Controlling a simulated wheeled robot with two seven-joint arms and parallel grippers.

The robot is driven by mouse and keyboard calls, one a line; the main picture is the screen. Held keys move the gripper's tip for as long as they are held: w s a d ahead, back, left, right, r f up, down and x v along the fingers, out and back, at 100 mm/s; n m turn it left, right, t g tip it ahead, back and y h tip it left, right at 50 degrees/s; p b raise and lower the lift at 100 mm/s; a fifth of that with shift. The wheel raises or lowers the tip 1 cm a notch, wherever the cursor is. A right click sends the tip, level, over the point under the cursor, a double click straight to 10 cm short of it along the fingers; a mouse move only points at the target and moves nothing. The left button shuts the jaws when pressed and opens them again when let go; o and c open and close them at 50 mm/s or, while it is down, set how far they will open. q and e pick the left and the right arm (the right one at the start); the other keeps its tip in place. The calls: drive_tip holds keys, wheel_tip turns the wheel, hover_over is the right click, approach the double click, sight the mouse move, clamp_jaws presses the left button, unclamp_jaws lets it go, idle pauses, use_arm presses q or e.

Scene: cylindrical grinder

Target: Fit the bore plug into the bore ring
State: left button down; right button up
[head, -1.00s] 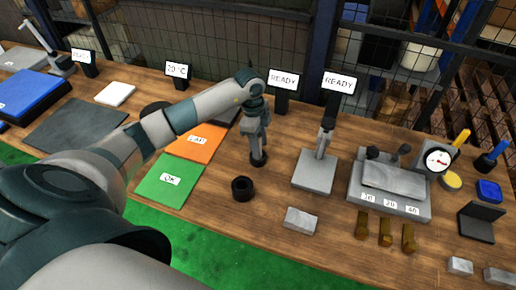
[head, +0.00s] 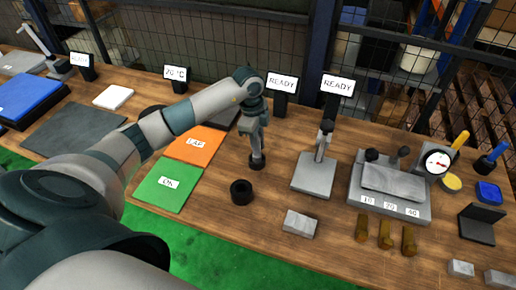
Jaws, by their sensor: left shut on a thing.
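The bore ring (head: 241,192) is a short black cylinder with an open hole on top. It stands on the wooden bench, right of the green mat. My left gripper (head: 257,152) points down behind and slightly right of the ring. It is shut on a small dark cylindrical piece, which looks like the bore plug (head: 257,162). The plug is upright, apart from the ring and close to the bench top; I cannot tell whether it touches the wood. My right gripper is not in view.
A green OK mat (head: 160,186) and an orange mat (head: 194,145) lie left of the ring. A grey stand (head: 316,175) and a metal block (head: 300,223) are to the right. Bare wood lies around the ring. READY signs (head: 281,82) stand behind.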

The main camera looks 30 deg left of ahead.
use_arm(q)
drive_tip(key=d+r+b, duration=0.4)
drive_tip(key=d+r, duration=0.6)
drive_tip(key=d, duration=0.1)
drive_tip(key=shift+s+d+b, duration=0.25)
drive_tip(key=shift+d+b, duration=0.1)
